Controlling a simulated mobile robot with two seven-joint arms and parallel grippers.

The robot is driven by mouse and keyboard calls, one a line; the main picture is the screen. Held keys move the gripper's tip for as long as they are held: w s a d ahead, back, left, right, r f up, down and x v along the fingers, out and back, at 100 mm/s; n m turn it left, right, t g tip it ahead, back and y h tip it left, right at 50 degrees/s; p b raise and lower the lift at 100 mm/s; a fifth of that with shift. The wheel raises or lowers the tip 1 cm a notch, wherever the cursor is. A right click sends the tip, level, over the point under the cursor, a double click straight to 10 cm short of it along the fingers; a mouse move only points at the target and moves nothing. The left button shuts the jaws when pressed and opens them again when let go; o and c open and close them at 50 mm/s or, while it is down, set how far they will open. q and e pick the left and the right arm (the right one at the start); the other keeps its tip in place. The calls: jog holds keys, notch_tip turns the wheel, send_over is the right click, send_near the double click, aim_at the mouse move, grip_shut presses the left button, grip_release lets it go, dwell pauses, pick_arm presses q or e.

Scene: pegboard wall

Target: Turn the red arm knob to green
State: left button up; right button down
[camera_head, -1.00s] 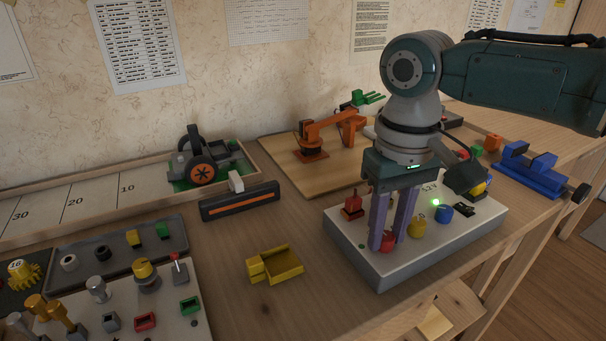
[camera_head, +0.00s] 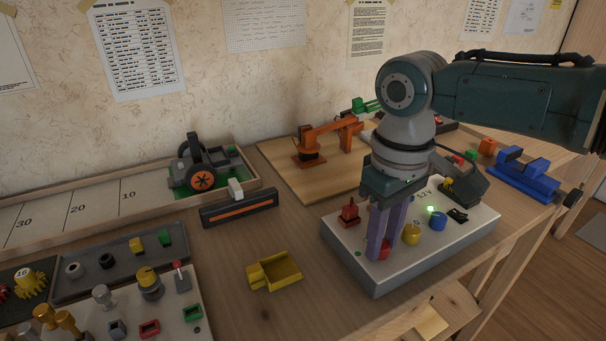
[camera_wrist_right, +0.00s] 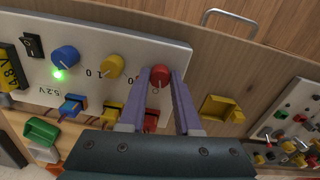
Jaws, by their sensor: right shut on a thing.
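The red knob (camera_head: 386,247) sits on the sloped top of a white control box (camera_head: 343,246), near its front left. In the wrist view the red knob (camera_wrist_right: 160,76) stands between my two purple fingers, which touch its sides. My right gripper (camera_head: 380,252) points down and is shut on it; the fingers partly hide it in the head view. A small green mark (camera_head: 358,254) shows on the panel to the left of the fingers. I cannot tell which way the knob points. The orange model arm (camera_head: 326,134) stands on a wooden board behind. My left gripper is not in view.
Yellow (camera_head: 411,234) and blue (camera_head: 437,220) knobs stand close to the right of my fingers, with a lit green lamp (camera_head: 430,208) near the blue one. A red plug (camera_head: 349,212) is behind left. A yellow tray (camera_head: 276,270) lies on the table to the left.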

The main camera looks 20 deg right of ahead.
jog(key=n+p, duration=0.1)
jog(key=n, duration=0.3)
jog(key=shift+p, duration=0.3)
jog(key=n, duration=0.3)
jog(key=shift+n, duration=0.4)
jog(key=shift+n+p, duration=0.3)
jog(key=c, duration=0.6)
grip_release()
